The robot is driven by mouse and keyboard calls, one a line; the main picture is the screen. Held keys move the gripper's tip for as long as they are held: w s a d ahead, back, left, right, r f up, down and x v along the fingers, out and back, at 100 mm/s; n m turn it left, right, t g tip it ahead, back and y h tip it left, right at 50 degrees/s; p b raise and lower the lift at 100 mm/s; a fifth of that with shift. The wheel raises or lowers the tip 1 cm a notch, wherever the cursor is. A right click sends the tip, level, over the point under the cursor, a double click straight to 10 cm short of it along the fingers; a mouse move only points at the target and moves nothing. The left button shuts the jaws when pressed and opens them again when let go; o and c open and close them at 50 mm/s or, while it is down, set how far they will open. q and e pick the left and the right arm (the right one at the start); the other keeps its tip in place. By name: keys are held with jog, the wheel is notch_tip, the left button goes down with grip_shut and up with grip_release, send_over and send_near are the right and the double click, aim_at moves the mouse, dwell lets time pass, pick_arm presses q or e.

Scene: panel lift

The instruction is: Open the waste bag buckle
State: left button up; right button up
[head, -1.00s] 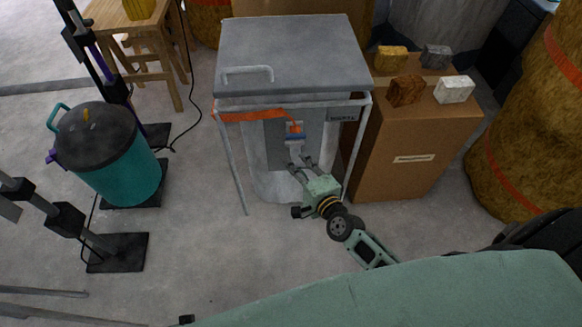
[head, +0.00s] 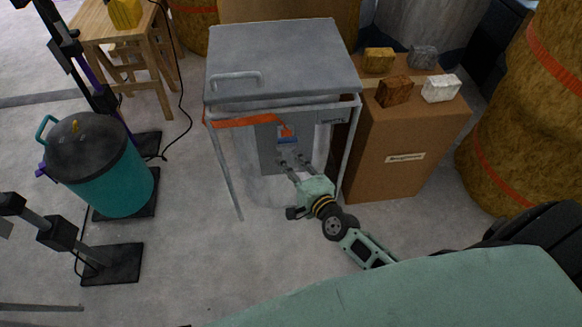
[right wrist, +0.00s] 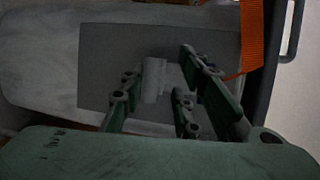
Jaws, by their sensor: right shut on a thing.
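A waste bag (head: 240,172) hangs in a grey metal stand (head: 226,172) under a grey lid (head: 280,62). An orange strap (head: 245,121) runs along the stand's front rim; it also shows in the right wrist view (right wrist: 251,35). At its end is the buckle, with an orange tab and a blue part (head: 288,140), in front of a grey panel (head: 268,150). My right gripper (head: 292,162) reaches up from below, just under the blue part. In the right wrist view its fingers are shut around a pale grey block (right wrist: 154,80), seemingly the buckle's lower part. My left gripper is out of view.
A brown cabinet (head: 385,165) with several rock samples on top stands right of the stand. A teal bin (head: 110,180) and dark stands (head: 110,263) are at the left. A wooden stool (head: 135,60) is behind. Hay-like bales (head: 530,120) are at the right. Floor in front is clear.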

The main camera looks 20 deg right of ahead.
jog(key=shift+w+d+r, duration=0.1)
jog(key=shift+w+r, duration=0.05)
jog(key=shift+r, duration=0.25)
jog(key=shift+s, duration=0.25)
jog(key=f+v, duration=0.1)
jog(key=v, duration=1)
jog(key=shift+s, duration=0.35)
jog(key=shift+r, duration=0.1)
